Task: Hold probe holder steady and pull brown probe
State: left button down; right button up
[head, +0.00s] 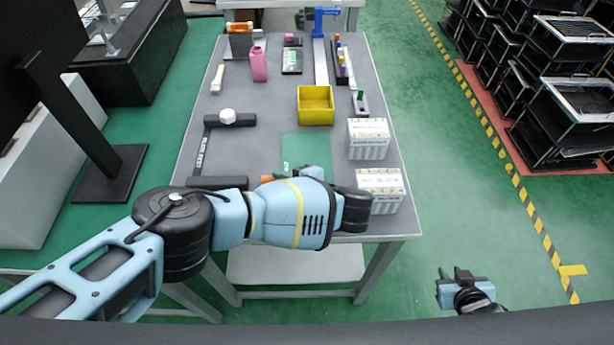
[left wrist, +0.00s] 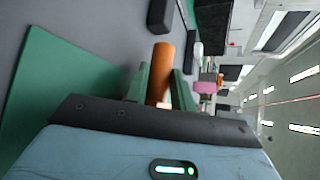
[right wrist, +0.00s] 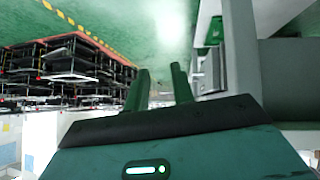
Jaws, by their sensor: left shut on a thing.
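The brown probe shows as an orange-brown cylinder (left wrist: 163,58) in the left wrist view, between the two green fingers of my left gripper (left wrist: 160,80), which is shut on it. In the head view only a bit of orange (head: 267,179) shows past my left arm, which hides most of that gripper. My right gripper (head: 459,273) hangs off the table at the lower right, away from the objects. In the right wrist view its fingers (right wrist: 161,82) stand apart with nothing between them. A dark holder (head: 342,66) with several coloured pieces stands at the table's far right; I cannot tell whether it is the probe holder.
A green mat (head: 300,147) lies near the left gripper. A yellow bin (head: 315,112), two white boxes (head: 368,148) (head: 388,183), a white-knobbed lever (head: 228,117) and a pink bottle (head: 259,66) stand on the table (head: 276,88).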

jog(key=w+d+r+m+h, duration=0.1)
jog(key=w+d+r+m, duration=0.15)
jog(key=w+r, duration=0.75)
jog(key=w+d+r+m+h, duration=0.1)
jog(key=w+r+m, duration=0.2)
jog(key=w+r, duration=0.7)
jog(key=w+a+g+y, duration=0.1)
jog(key=w+a, duration=0.1)
jog(key=a, duration=0.5)
jog(key=w+a+r+n+g+y, duration=0.1)
jog(key=w+a+y, duration=0.1)
jog(key=a, duration=0.6)
jog(key=w+a+r+g+y, duration=0.1)
jog(key=w+a+g, duration=0.1)
jog(key=a, duration=0.6)
jog(key=shift+w+a+r+n+y, duration=0.15)
jog(key=shift+w+r+n+y, duration=0.15)
jog(key=shift+w, duration=0.25)
jog(key=s+a+r+n+g, duration=0.2)
jog(key=s+a+r+g, duration=0.15)
jog(key=a, duration=0.35)
jog(key=s+a+r+n+g, duration=0.2)
jog(key=s+a+r, duration=0.2)
jog(key=a, duration=0.3)
jog(key=shift+m, duration=0.25)
jog(key=shift+w+a+f, duration=0.1)
jog(key=shift+w+f, duration=0.05)
jog(key=shift+f, duration=3)
jog(key=shift+w+a+f, duration=0.1)
jog(key=shift+f, duration=3)
